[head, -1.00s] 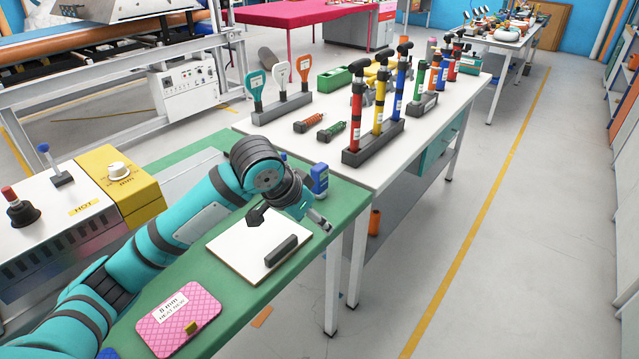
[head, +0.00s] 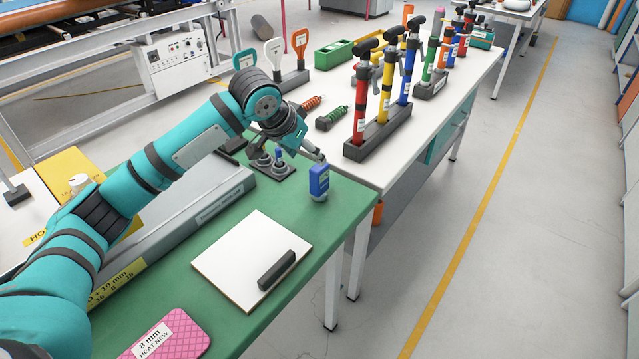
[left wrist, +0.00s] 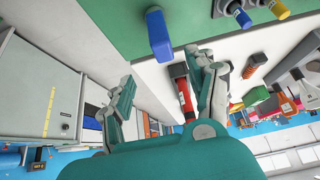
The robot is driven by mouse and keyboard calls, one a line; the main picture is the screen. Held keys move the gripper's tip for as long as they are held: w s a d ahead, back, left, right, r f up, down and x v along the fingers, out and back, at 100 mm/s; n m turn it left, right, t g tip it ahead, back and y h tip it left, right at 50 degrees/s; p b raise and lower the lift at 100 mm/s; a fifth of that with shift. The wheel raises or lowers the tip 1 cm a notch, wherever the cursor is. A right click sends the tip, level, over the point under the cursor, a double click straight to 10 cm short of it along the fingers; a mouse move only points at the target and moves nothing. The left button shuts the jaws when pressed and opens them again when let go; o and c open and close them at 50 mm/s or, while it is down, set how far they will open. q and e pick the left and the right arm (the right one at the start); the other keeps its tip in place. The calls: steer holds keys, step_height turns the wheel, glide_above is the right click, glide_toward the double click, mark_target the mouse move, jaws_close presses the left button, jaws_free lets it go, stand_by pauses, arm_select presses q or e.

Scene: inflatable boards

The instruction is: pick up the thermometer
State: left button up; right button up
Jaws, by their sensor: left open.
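A small blue device with a pale face, which looks like the thermometer (head: 319,182), stands upright near the right edge of the green table (head: 205,262). In the left wrist view the blue thermometer (left wrist: 159,38) lies just beyond the fingertips, roughly between them. My left gripper (head: 308,150) is open and empty, just above and behind the thermometer in the head view. Its two spread fingers (left wrist: 165,82) also show in the left wrist view, with a gap to the device. My right gripper is in neither view.
A white board (head: 235,250) with a dark bar (head: 277,270) lies on the green table, and a pink pad (head: 170,338) lies nearer. A dark plate with knobs (head: 272,165) sits left of the thermometer. A rack of pumps (head: 382,135) stands on the white table behind.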

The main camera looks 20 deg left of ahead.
mark_target(319, 167)
arm_select(q)
steer(key=x, duration=0.5)
steer(key=shift+w+f, duration=0.1)
steer(key=shift+w, duration=0.05)
steer(key=x, duration=0.2)
steer(key=p+x, duration=0.1)
steer(key=x, duration=0.1)
steer(key=shift+w+a+f, duration=0.15)
steer(key=shift+w+f, duration=0.15)
steer(key=shift+f, duration=0.05)
steer(key=shift+c, duration=0.8)
steer(key=c, duration=0.7)
jaws_close()
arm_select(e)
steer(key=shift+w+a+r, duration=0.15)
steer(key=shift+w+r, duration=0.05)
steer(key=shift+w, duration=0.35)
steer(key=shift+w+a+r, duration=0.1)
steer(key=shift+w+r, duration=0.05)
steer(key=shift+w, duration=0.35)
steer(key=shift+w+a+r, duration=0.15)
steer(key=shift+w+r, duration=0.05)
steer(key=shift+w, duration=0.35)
